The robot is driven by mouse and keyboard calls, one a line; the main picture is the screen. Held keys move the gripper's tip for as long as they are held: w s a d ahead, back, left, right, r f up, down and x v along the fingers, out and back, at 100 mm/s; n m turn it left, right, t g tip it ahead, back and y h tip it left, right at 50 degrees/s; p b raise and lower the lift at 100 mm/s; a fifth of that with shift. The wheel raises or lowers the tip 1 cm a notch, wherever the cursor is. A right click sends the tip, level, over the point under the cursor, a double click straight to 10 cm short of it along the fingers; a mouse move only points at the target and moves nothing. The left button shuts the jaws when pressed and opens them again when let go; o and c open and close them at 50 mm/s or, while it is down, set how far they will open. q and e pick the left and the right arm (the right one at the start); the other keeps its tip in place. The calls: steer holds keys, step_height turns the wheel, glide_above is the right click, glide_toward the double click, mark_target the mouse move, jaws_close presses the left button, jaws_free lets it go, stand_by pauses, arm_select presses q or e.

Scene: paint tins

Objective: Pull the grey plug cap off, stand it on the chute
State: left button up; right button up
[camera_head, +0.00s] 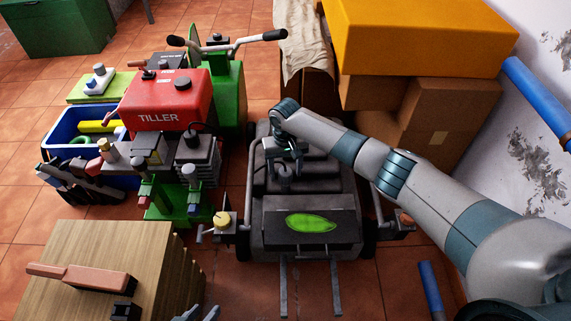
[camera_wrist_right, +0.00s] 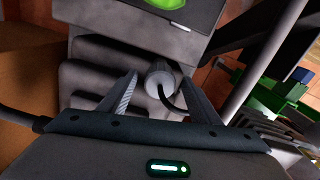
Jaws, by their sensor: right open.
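The grey plug cap (camera_wrist_right: 159,77) is a short round piece with a black lead, on the dark ribbed body of the machine (camera_head: 260,215). My right gripper (camera_wrist_right: 160,84) is open around it, one finger on each side; I cannot tell if either touches. In the head view my right gripper (camera_head: 284,152) is over the machine's upper part, largely covering the cap. The dark front cover (camera_head: 335,231) with a green leaf mark could be the chute. It shows at the top of the right wrist view (camera_wrist_right: 195,18). Two fingertips of my left gripper (camera_head: 199,314) show apart at the bottom edge.
A red tiller (camera_head: 181,98) and a blue crate (camera_head: 62,122) stand at the left. A wooden block (camera_head: 90,245) bears a brown-handled tool (camera_head: 85,277). Cardboard boxes (camera_head: 445,115) and a yellow box (camera_head: 420,35) stand behind right.

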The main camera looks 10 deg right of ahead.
mark_target(285, 171)
arm_select(q)
steer(key=shift+w+d+r, duration=0.1)
steer(key=shift+w+r, duration=0.2)
arm_select(e)
steer(key=shift+f, duration=0.6)
steer(key=shift+c, duration=0.3)
steer(key=c, duration=1.2)
arm_select(q)
steer(key=shift+w+f, duration=0.1)
steer(key=shift+r, duration=0.25)
arm_select(e)
steer(key=shift+r, duration=0.2)
